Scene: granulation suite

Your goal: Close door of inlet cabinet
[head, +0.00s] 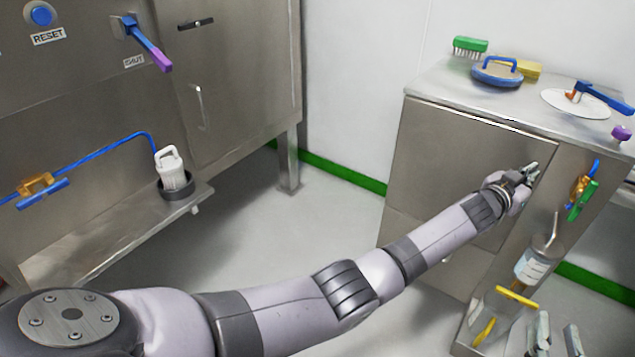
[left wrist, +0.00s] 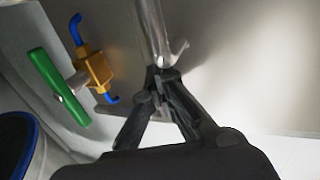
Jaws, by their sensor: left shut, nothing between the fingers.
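A low steel cabinet (head: 450,92) stands at the right, with a flat front door panel (head: 440,150). The panel looks about level with the cabinet front; I cannot tell whether a gap remains at its edge. My left gripper (head: 528,172) is in front of the panel near its upper right edge. In the left wrist view my left gripper (left wrist: 163,78) has its fingertips together and empty, close to a metal bar (left wrist: 152,30); contact is unclear. My right gripper (head: 558,338) shows at the bottom right, its fingers apart, partly cut off by the picture edge.
A green-handled valve (head: 582,200) sits right of the panel, with a clear container (head: 533,262) below it. Brushes (head: 470,46) and a blue-handled tool (head: 603,97) are on the cabinet top. A taller steel cabinet (head: 235,70) stands left; open floor (head: 335,215) lies between.

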